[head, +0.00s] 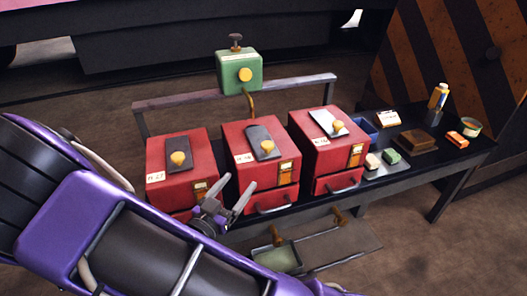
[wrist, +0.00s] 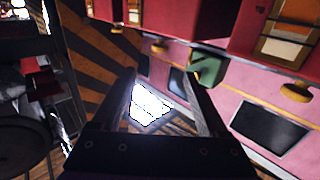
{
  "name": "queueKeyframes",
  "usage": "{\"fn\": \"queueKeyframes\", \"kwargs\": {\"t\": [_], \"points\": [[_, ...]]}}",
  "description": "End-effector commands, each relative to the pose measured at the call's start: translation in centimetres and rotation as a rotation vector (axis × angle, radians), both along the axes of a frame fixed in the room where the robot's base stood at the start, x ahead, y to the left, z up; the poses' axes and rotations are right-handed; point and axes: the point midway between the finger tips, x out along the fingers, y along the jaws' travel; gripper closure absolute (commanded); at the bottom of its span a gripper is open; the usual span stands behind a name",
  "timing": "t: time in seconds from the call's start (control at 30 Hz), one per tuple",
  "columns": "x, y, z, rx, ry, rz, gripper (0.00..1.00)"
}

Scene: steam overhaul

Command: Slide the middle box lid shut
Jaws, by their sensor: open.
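The middle red box (head: 236,172) stands between two similar red boxes on a dark bench. Its dark grey lid (head: 257,134) lies on the box top, with a yellow knob (head: 267,146) near its front end. I cannot tell how much of an opening the lid covers. My gripper (head: 238,183) is open and empty, in front of the lower left part of the middle box and below its lid, apart from the knob. The wrist view shows its two spread fingers (wrist: 159,78) with nothing held between them, and pinkish-red box faces to the right.
The left box (head: 154,160) and right box (head: 305,145) have knobbed plates on top. A green box (head: 232,84) stands behind on a rail (head: 180,98). Small items, including a brown block (head: 416,140), lie at right. A low shelf (head: 335,250) is below.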

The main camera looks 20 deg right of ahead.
Motion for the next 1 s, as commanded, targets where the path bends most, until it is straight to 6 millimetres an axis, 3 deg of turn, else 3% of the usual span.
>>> {"fn": "queueKeyframes", "kwargs": {"t": [0.27,0.7,1.0], "points": [[1.8,-1.9,-0.1,0.001,-0.002,-0.006,0.23],[8.6,-8.7,-0.1,0.000,-0.003,-0.006,0.23],[11.7,-11.7,0.0,0.001,-0.003,-0.002,0.23]]}}
